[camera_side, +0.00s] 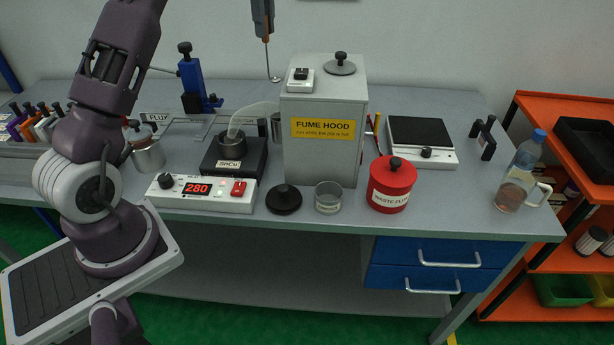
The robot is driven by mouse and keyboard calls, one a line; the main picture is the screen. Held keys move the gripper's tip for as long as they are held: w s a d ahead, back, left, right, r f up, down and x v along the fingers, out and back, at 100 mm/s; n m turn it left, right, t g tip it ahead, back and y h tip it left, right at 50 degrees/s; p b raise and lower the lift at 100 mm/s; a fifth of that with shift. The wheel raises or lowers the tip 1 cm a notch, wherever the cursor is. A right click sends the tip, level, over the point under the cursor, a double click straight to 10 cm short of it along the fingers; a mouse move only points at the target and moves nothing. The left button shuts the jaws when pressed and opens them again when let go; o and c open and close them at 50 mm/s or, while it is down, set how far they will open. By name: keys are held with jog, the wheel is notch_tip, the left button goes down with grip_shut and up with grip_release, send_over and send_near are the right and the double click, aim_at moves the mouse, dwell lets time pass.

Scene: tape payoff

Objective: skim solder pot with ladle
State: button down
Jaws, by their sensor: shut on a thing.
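The ladle (275,79) hangs from my gripper (265,36) at the top of the picture, with its thin stem pointing down and a small round bowl at the end. My gripper is shut on its handle; the rest of the wrist is cut off by the top edge. The ladle is in the air, above and right of the solder pot (232,147), touching nothing I can see. The solder surface inside is too small to judge.
The grey fume hood (325,155) stands right of the pot. A blue clamp stand (193,82) stands behind left.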

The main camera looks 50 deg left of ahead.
jog(key=shift+r, duration=0.35)
jog(key=s+d+f, duration=0.2)
jog(key=s+d, duration=0.1)
jog(key=s, duration=1.3)
notch_tip(320, 180, down, 8)
jog(key=shift+w, duration=0.25)
jog(key=shift+w+a, duration=0.1)
